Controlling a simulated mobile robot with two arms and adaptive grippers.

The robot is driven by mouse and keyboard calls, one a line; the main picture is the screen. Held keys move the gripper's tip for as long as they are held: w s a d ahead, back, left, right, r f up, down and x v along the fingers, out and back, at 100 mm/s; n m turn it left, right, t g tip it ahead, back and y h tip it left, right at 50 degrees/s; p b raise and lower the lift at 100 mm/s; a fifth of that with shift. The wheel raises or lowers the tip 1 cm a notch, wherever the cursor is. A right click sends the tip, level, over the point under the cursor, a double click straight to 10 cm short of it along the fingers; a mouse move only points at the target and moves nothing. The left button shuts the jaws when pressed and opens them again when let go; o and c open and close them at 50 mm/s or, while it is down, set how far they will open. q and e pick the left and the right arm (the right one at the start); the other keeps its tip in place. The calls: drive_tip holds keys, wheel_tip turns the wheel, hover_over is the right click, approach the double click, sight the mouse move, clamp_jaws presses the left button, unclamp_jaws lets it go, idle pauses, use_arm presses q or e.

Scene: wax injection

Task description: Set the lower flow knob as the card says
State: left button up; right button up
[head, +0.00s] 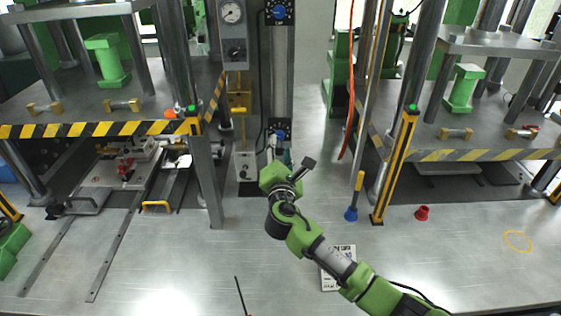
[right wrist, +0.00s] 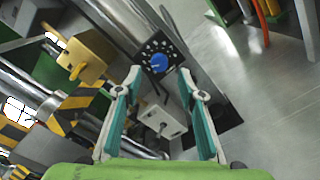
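The lower flow knob (head: 281,136) is a blue knob on a black dial plate, low on the grey column. In the right wrist view the blue knob (right wrist: 157,61) shows with white marks around it; I cannot read its setting for certain. My right gripper (right wrist: 161,75) is open, with its two teal-padded fingers apart and the knob beyond and between the fingertips, nothing held. In the head view my right gripper (head: 283,154) is just below the knob. The card (head: 338,256) lies on the bench, partly hidden by my right arm, its text unreadable. My left gripper is out of view.
An upper blue knob (head: 279,12) is higher on the column. A gauge (head: 232,12) and a small grey switch box (head: 245,166) are to its left. Presses with striped edges stand on both sides.

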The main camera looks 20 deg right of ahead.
drive_tip(key=v, duration=0.6)
drive_tip(key=shift+s, duration=0.25)
